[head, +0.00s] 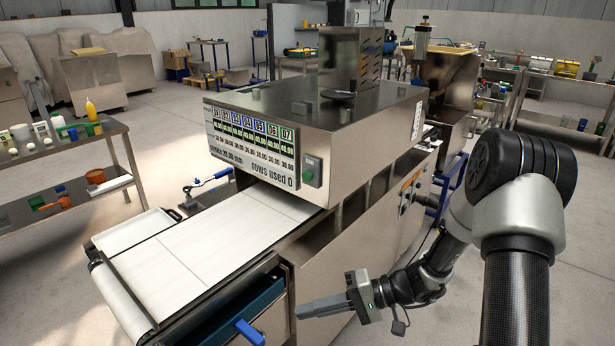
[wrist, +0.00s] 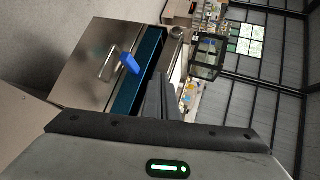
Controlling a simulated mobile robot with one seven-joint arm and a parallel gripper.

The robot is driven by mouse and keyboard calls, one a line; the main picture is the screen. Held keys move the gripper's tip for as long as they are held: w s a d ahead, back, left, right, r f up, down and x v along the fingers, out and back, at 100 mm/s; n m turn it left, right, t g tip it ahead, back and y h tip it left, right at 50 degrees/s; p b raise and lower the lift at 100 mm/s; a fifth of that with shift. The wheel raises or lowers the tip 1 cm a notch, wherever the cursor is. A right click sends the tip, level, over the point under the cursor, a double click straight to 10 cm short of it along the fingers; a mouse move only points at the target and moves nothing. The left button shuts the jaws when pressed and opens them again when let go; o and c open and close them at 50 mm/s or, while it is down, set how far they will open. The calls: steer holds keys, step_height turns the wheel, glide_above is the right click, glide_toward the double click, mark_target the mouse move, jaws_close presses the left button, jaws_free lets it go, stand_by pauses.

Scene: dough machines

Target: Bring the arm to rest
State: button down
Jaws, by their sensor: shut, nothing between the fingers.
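My gripper (head: 322,306) is in the head view at the lower middle, in front of the dough machine's side. Its fingers are together and hold nothing. My arm bends down from the right side of the picture to it. In the wrist view my gripper (wrist: 160,98) points towards an open drawer (wrist: 138,85) with a blue inside. The dough machine (head: 270,125) stands in the middle of the head view, with a panel of figures and a green button on it. My gripper appears apart from the machine.
The open drawer (head: 245,310) with a blue handle (head: 249,332) sticks out below the white belt (head: 190,255), left of my gripper. A steel table (head: 60,170) with bottles and cups stands at the left.

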steer(key=s+d+r+t+h, duration=0.2)
steer(key=s+d+r+h, duration=0.25)
steer(key=r, duration=0.35)
steer(key=s+d+r+t+h, duration=0.2)
steer(key=s+d+r+h, duration=0.3)
steer(key=r, duration=0.3)
steer(key=s+d+r+t+h, duration=0.2)
steer(key=s+d+r+h, duration=0.3)
steer(key=r, duration=0.3)
step_height(320, 180, up, 18)
steer(key=s+a+p, duration=0.1)
steer(key=p, duration=1.7)
steer(key=shift+s+r, duration=0.15)
steer(key=shift+a, duration=0.1)
